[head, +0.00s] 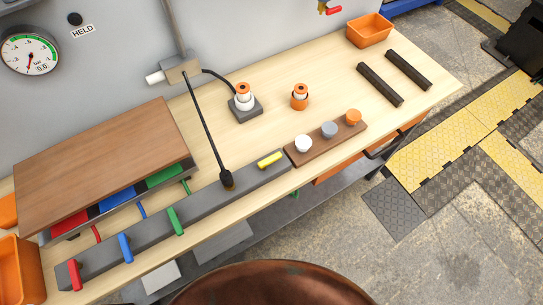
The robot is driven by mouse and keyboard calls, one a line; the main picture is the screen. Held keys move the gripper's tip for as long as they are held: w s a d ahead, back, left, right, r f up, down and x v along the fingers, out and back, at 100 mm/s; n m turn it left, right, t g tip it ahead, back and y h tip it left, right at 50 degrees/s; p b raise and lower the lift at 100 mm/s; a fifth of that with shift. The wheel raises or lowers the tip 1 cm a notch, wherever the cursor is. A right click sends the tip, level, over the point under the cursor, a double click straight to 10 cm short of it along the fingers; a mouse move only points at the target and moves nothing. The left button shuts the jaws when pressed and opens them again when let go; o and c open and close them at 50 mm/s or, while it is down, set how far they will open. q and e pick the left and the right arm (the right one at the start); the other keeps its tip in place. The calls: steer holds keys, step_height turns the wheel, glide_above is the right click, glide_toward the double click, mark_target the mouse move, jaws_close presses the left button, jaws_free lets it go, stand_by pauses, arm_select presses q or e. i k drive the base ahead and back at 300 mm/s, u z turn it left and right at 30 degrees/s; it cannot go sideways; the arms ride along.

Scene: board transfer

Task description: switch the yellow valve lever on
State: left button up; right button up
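The yellow valve lever (270,160) lies near the far right end of a long dark grey bar (205,200) on the bench. It points along the bar's length. On the same bar, the red lever (75,274), the blue lever (126,248) and the green lever (175,221) lie across it. A thin black stalk (205,127) ends in a dark tip on the bar between the green and yellow levers. Neither of my grippers is in view.
A brown board (105,165) covers red, blue and green blocks at left. A wooden strip (318,149) with three knobs lies just right of the yellow lever. Two dark bars (380,84) and an orange bin (369,30) are farther right. The bench's middle has bare room.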

mark_target(262, 165)
steer(key=z, duration=0.75)
steer(key=k, duration=1.7)
steer(key=u, duration=1)
steer(key=i, duration=0.95)
